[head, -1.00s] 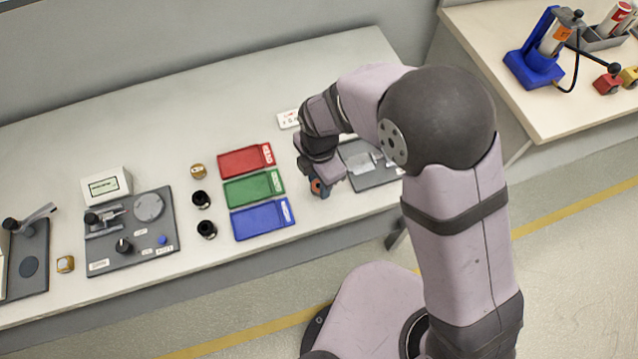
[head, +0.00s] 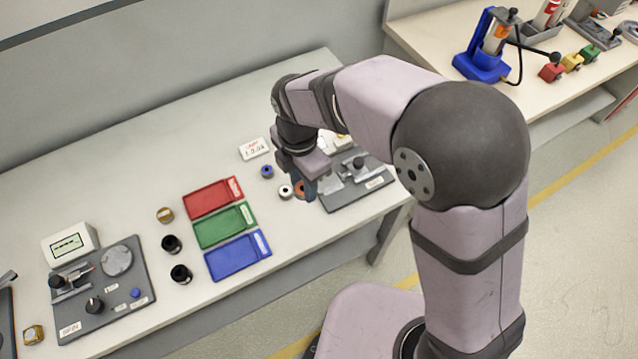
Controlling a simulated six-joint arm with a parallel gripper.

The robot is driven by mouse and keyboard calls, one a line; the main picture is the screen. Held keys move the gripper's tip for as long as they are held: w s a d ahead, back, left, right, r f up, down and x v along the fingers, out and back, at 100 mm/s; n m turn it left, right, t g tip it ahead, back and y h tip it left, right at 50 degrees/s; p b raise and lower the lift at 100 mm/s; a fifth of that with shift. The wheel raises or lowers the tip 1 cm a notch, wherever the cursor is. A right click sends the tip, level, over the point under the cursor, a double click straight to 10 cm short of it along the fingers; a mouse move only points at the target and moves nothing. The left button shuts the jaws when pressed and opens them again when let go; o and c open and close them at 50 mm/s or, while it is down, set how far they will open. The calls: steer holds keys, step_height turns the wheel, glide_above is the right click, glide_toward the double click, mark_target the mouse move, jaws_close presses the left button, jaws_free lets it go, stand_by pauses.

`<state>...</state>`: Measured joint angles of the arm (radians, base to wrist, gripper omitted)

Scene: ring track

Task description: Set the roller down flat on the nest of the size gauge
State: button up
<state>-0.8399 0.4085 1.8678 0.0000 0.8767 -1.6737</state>
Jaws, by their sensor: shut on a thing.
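My gripper (head: 304,188) points down just left of the dark fixture board on the right. It is shut on a small roller with an orange face (head: 299,190), mostly hidden by the fingers. The held roller appears to be above the table; its exact height and tilt are hard to tell. The dark board (head: 352,199) carries a grey block and a black-knobbed part and is partly covered by my arm; it may be the size gauge, but its label is unreadable and I cannot make out a nest.
A white-topped roller (head: 285,191) and a blue-topped one (head: 267,171) stand close left of my gripper. Red (head: 213,198), green (head: 225,226) and blue (head: 238,256) trays lie further left. Beyond them are black rollers (head: 180,274) and another fixture board (head: 125,285) beside a display.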

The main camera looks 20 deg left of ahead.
steer(key=m, duration=0.2)
glide_toward(330, 183)
steer(key=s+r, duration=0.2)
steer(key=shift+w+d+r+n, duration=0.15)
steer(key=shift+w+r+n, duration=0.85)
steer(key=shift+n, duration=0.2)
steer(key=shift+s+f+p, duration=0.1)
steer(key=shift+f+p, duration=0.9)
steer(key=shift+f, duration=4)
steer(key=shift+f, duration=0.15)
steer(key=o, duration=1.1)
step_height(330, 183, up, 12)
steer(key=b, duration=0.2)
steer(key=shift+b, duration=0.3)
